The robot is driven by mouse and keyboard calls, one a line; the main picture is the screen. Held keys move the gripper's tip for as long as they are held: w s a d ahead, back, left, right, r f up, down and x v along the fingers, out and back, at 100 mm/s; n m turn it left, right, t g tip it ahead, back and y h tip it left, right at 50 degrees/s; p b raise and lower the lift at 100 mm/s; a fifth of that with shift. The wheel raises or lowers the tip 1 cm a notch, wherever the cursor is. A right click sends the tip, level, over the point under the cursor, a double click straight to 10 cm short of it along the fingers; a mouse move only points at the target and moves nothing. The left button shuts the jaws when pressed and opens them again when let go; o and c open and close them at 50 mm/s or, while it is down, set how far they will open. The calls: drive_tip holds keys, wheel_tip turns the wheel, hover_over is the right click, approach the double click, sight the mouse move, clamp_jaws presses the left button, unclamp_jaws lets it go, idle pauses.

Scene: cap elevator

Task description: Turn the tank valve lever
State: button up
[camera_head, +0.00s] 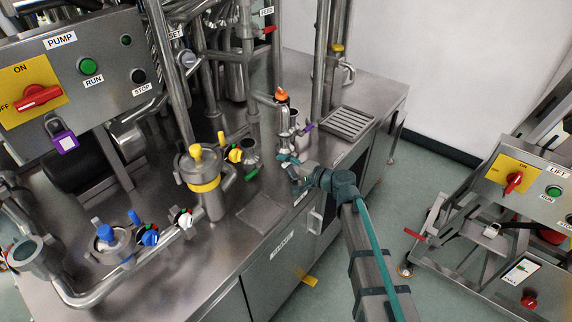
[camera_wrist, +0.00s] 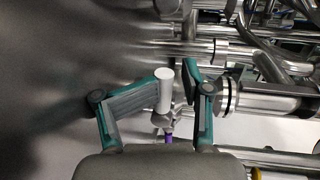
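My gripper (camera_head: 288,163) is low over the front part of the steel counter, just in front of a small upright valve body (camera_head: 283,118) with an orange top (camera_head: 282,95). In the wrist view my gripper (camera_wrist: 179,76) has its two fingers apart, so it is open. A pale grey cylindrical handle (camera_wrist: 164,92) shows at the left fingertip; I cannot tell whether they touch. A purple lever (camera_wrist: 168,140) shows below it, and in the head view a purple lever (camera_head: 305,128) is right of the valve body. No label shows which lever is the tank valve's.
A green lever (camera_head: 251,173), a yellow-handled valve (camera_head: 235,154) and a yellow-banded vessel (camera_head: 205,182) stand left of my gripper. Vertical steel pipes (camera_head: 320,60) rise behind it. A slotted drain (camera_head: 347,123) lies to the right. Bare counter shows at the front.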

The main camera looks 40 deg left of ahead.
drive_tip(key=shift+w, duration=0.1)
clamp_jaws()
idle(0.4)
unclamp_jaws()
drive_tip(key=shift+d, duration=0.1)
drive_tip(key=d+r+b, duration=0.2)
drive_tip(key=d, duration=1)
drive_tip(key=shift+r, duration=0.15)
idle(0.9)
drive_tip(key=shift+b, duration=0.45)
drive_tip(key=shift+d, duration=0.1)
